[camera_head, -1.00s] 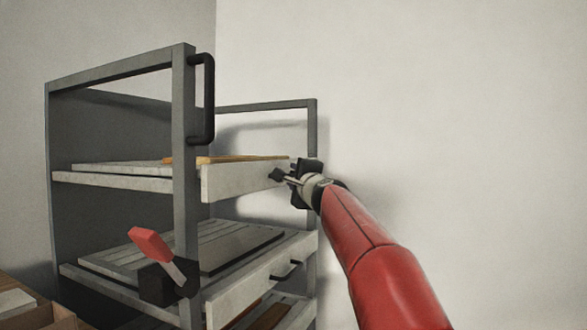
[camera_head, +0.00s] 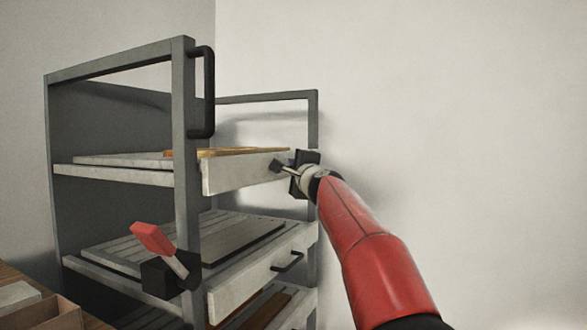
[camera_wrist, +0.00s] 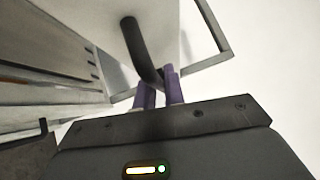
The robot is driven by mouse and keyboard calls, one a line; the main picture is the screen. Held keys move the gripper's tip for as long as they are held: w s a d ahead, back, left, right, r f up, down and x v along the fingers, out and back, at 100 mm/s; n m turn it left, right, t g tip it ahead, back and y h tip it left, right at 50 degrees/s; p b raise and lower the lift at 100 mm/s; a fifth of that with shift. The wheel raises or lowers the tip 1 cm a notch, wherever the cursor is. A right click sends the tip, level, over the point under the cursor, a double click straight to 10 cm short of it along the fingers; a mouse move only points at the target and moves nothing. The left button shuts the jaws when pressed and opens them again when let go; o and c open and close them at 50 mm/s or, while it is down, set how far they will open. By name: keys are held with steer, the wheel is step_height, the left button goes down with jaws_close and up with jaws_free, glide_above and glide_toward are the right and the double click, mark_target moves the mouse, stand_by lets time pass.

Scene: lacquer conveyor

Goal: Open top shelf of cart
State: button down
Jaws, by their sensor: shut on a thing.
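The grey metal cart (camera_head: 184,120) stands at the left in the head view, with several shelves. Its top shelf (camera_head: 235,173) has a pale front panel, and boards lie on it. My gripper (camera_head: 284,167) is at the right part of that panel. In the wrist view the purple fingertips (camera_wrist: 160,90) are shut on the dark handle of the top shelf (camera_wrist: 140,48). In the head view this handle is mostly hidden by my gripper.
A lower shelf (camera_head: 240,285) with its own dark handle (camera_head: 288,261) sits below. A vertical black bar handle (camera_head: 209,90) and a red-tipped lever (camera_head: 153,239) are on the cart's near post. A wooden box (camera_head: 60,312) is at the bottom left. The right side shows bare wall.

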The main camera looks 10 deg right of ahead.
steer(key=s+d+b, duration=0.4)
steer(key=s+d, duration=0.3)
steer(key=d, duration=0.2)
steer(key=s+d+b, duration=0.4)
steer(key=s+d, duration=0.3)
steer(key=d, duration=0.3)
steer(key=shift+d, duration=0.2)
steer(key=shift+f, duration=0.1)
steer(key=c, duration=1.5)
jaws_free()
steer(key=shift+s, duration=0.15)
steer(key=s, duration=0.2)
steer(key=s+b, duration=0.1)
steer(key=s, duration=0.2)
steer(key=s+d+f+b, duration=0.1)
steer(key=s, duration=0.1)
steer(key=shift+s, duration=0.2)
